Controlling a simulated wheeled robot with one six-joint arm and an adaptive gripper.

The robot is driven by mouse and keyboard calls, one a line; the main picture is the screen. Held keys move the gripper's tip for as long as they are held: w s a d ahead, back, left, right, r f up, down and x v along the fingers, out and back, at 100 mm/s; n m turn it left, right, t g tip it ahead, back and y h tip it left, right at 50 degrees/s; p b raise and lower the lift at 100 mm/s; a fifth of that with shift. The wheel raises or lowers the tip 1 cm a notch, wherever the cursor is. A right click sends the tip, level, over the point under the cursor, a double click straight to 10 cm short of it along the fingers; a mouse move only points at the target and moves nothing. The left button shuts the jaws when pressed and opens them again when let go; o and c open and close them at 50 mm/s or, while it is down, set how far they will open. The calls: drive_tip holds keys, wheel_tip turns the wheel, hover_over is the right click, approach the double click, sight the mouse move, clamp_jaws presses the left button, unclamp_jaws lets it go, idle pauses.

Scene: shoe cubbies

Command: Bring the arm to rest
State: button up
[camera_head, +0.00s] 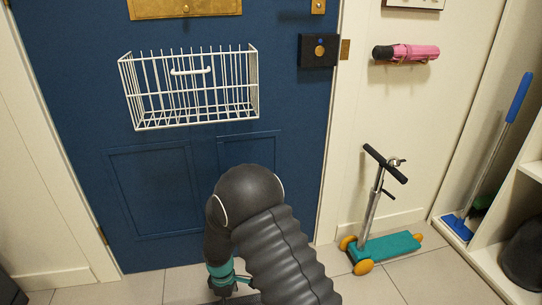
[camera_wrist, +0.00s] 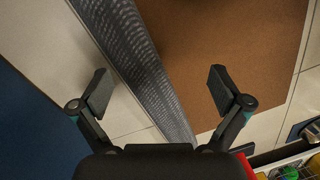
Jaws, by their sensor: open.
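My gripper (camera_wrist: 157,93) shows in the wrist view with its two dark fingers spread wide apart and nothing between them. Below it lie a grey textured strip (camera_wrist: 140,60), a brown mat (camera_wrist: 235,40) and pale floor tiles. In the head view my arm is bent in front of the blue door (camera_head: 160,220), low in the picture. The gripper's fingers cannot be made out there.
A white wire basket (camera_head: 190,90) hangs on the door, left of a black lock box (camera_head: 319,50). A teal scooter (camera_head: 388,246) stands right of my arm. A pink umbrella (camera_head: 415,52) is on the wall. White shelving (camera_head: 500,260) is at far right.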

drive_tip(key=s+d+r+m+t+p, duration=0.2)
drive_tip(key=s+d+r+m, duration=0.3)
drive_tip(key=r, duration=1.2)
drive_tip(key=s+d+r+m+t+p, duration=0.2)
drive_tip(key=s+d+r+m+p, duration=0.2)
drive_tip(key=d+r, duration=1)
drive_tip(key=s+d+r+m+t+p, duration=0.3)
drive_tip(key=s+d+r+m, duration=0.4)
drive_tip(key=r, duration=1.3)
drive_tip(key=s+d+p, duration=0.1)
drive_tip(key=s+d, duration=0.1)
drive_tip(key=d, duration=0.1)
drive_tip(key=shift+r+m+y, duration=0.15)
drive_tip(key=shift+m+y, duration=0.15)
drive_tip(key=shift+y, duration=0.1)
